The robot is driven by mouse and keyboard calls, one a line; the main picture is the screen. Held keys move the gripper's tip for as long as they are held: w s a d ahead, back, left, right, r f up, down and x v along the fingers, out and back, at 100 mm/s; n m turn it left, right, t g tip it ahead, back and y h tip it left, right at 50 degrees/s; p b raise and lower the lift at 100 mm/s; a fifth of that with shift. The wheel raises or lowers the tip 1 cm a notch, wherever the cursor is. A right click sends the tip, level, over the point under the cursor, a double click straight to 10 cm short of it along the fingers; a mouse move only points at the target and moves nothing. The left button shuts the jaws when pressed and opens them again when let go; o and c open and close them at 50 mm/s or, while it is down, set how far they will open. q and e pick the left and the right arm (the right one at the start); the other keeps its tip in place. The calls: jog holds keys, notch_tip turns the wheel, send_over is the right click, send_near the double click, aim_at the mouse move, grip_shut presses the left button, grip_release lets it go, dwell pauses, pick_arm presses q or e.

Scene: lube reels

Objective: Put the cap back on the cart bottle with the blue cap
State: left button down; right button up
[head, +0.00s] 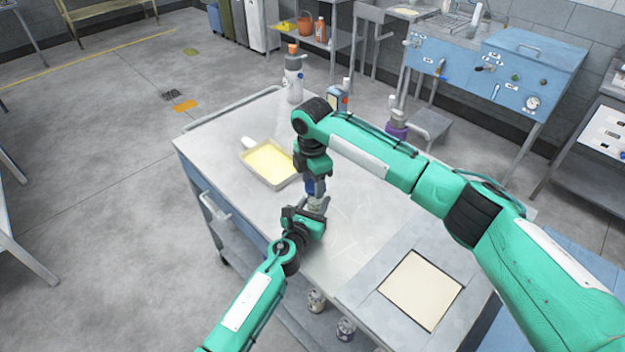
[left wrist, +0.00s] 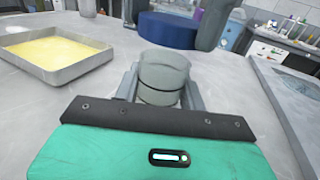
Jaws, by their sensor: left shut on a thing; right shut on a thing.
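The cart bottle (head: 317,205) is a grey, translucent bottle standing upright on the cart top. My left gripper (head: 303,219) is shut around it from the near side; the bottle also shows between the fingers in the left wrist view (left wrist: 164,75). The blue cap (head: 315,187) is held above the bottle by my right gripper (head: 314,178), which points down and is shut on it. In the left wrist view the blue cap (left wrist: 167,31) shows just beyond the bottle's top, with grey fingers at its sides. Whether cap and neck touch cannot be told; the neck is hidden.
A tray with yellow liquid (head: 282,186) lies left of the grippers. An orange-capped bottle (head: 294,85), a blue-labelled bottle (head: 335,101) and a purple container (head: 396,131) stand toward the cart's far side. A square pale panel (head: 421,289) is at the near right.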

aim_at(315, 205)
jog(key=shift+f, duration=0.1)
jog(key=shift+f, duration=0.8)
jog(key=shift+f, duration=0.55)
